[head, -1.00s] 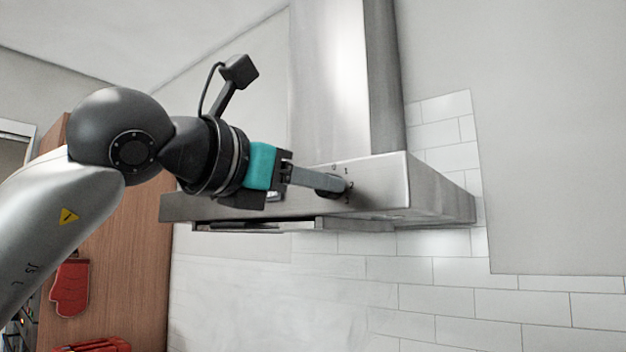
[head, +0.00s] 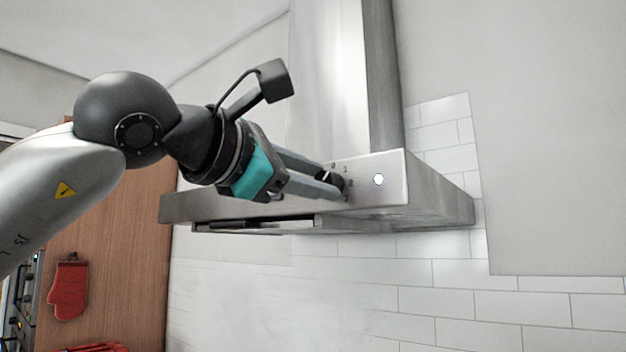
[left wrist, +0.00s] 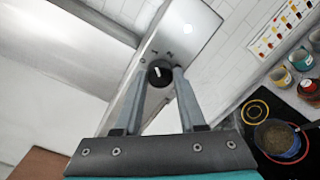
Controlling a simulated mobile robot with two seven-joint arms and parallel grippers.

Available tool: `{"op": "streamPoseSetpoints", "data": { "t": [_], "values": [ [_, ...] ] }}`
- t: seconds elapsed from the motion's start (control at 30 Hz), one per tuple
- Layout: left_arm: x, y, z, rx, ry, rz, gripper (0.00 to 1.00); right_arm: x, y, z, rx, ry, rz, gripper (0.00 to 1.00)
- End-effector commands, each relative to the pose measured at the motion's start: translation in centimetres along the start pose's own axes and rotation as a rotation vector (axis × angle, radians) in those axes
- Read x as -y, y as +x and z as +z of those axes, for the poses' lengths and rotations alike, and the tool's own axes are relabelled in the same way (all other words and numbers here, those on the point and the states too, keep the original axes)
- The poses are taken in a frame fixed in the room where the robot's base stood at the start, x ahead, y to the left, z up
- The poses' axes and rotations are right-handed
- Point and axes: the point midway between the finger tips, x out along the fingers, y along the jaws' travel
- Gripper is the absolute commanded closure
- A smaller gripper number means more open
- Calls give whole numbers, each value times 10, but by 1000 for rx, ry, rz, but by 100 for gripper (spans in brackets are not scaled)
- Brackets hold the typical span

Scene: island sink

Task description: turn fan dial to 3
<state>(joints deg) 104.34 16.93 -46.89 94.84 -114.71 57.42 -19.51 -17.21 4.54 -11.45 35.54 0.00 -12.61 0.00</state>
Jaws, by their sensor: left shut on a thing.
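The fan dial (head: 328,180) is a black round knob on the front of the steel range hood (head: 240,205). Numbers 0, 1, 2 and 3 are marked around it, partly covered by my fingers. My left gripper (head: 332,182) is shut on the dial, one finger above it and one below. In the left wrist view the dial (left wrist: 160,73) sits between the two fingertips (left wrist: 162,76), with a white pointer mark on its face. I cannot read which number the pointer faces. My right gripper is not in view.
The steel chimney (head: 345,75) rises above the hood. A red oven mitt (head: 68,290) hangs on a wood panel at left. The left wrist view shows a pot (left wrist: 277,139) on a black cooktop.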

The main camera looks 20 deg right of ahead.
Motion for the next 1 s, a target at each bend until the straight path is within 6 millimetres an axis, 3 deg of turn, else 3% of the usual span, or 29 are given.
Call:
{"op": "streamPoseSetpoints", "data": {
  "t": [1.0],
  "values": [
    [2,0,1,-38,965,-8,100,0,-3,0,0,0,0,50]
  ]
}}
